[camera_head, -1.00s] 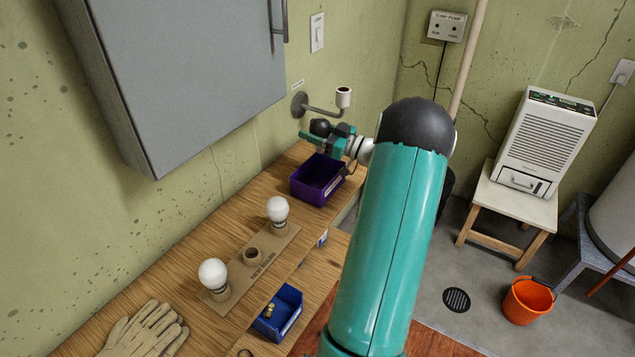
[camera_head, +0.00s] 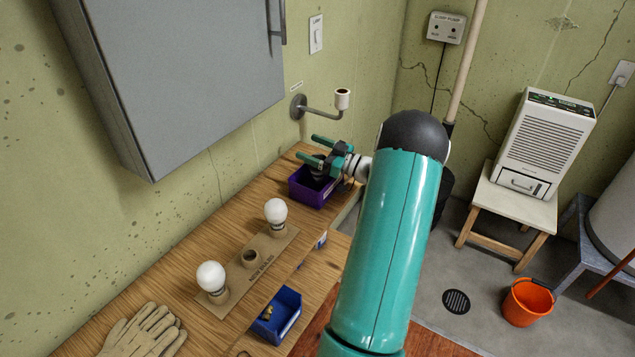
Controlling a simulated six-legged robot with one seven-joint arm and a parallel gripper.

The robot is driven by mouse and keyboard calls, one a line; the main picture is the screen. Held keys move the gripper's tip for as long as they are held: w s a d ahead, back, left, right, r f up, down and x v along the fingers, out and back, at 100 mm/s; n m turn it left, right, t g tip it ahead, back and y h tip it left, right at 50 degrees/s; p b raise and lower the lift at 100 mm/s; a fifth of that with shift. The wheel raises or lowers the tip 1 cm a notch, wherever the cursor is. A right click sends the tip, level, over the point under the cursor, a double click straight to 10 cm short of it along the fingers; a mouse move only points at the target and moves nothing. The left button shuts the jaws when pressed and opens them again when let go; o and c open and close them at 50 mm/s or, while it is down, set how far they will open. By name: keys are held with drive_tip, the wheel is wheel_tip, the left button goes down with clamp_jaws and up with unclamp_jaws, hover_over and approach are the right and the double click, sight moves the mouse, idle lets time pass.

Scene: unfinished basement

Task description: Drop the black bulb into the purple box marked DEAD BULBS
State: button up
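The purple box (camera_head: 300,194) stands on the wooden bench near the wall, at the bench's far end. My gripper (camera_head: 317,150) is over the box, its two green fingers spread apart and pointing left, with nothing between them. A dark shape, which looks like the black bulb (camera_head: 318,173), shows below the fingers inside the box, partly hidden by the gripper. The box's marking cannot be read from here.
A holder board (camera_head: 273,252) with two white bulbs (camera_head: 276,211) (camera_head: 211,277) and an empty socket lies on the bench. A blue bin (camera_head: 288,309) and gloves (camera_head: 143,333) are nearer. An empty wall lamp arm (camera_head: 322,112) juts out just above my gripper.

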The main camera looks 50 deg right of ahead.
drive_tip(key=v, duration=1.3)
drive_tip(key=shift+s, duration=0.4)
drive_tip(key=shift+d, duration=0.1)
